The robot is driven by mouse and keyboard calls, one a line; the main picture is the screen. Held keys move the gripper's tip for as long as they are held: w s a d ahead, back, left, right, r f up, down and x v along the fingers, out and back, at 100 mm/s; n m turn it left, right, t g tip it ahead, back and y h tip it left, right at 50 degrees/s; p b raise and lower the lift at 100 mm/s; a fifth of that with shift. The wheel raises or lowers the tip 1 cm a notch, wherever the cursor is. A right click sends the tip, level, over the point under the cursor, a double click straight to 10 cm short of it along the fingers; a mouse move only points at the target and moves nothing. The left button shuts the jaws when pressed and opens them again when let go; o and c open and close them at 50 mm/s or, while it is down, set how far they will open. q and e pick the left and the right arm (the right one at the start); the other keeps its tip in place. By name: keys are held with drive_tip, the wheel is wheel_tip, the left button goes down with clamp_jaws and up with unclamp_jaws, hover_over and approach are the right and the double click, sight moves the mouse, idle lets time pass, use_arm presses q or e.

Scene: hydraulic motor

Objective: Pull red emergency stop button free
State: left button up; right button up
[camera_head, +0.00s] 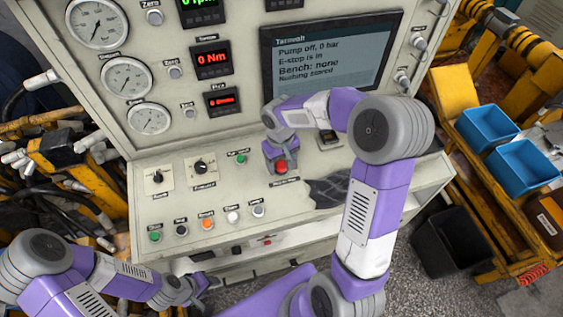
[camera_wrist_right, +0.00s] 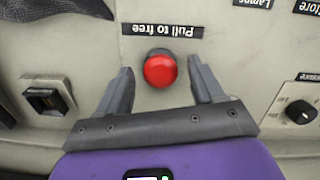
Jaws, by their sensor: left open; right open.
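The red emergency stop button (camera_head: 281,167) is on the sloped panel of the test bench, and it also shows in the right wrist view (camera_wrist_right: 160,70) below an upside-down "Pull to free" label (camera_wrist_right: 161,30). My right gripper (camera_head: 280,160) is at the button; in the right wrist view its open fingers (camera_wrist_right: 160,85) stand either side of the button with gaps between. The bench screen (camera_head: 330,60) reads "E-stop is in" and "Pump off, 0 bar". My left gripper (camera_head: 190,292) is low at the front of the bench, away from the button, open and empty as far as I see.
Two black knobs (camera_head: 200,167) and a row of coloured buttons (camera_head: 206,223) lie left of the red button. A dark rag-like patch (camera_head: 328,190) is right of it. Blue bins (camera_head: 488,128) stand on a yellow rack at the right, with a black bucket (camera_head: 445,243) on the floor.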

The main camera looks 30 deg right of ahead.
drive_tip(key=shift+f, duration=0.2)
drive_tip(key=shift+c, duration=0.3)
clamp_jaws()
drive_tip(key=shift+r, duration=0.7)
drive_tip(key=shift+c, duration=1.2)
unclamp_jaws()
drive_tip(key=o, duration=0.3)
drive_tip(key=shift+s, duration=0.15)
drive_tip(key=shift+f, duration=0.1)
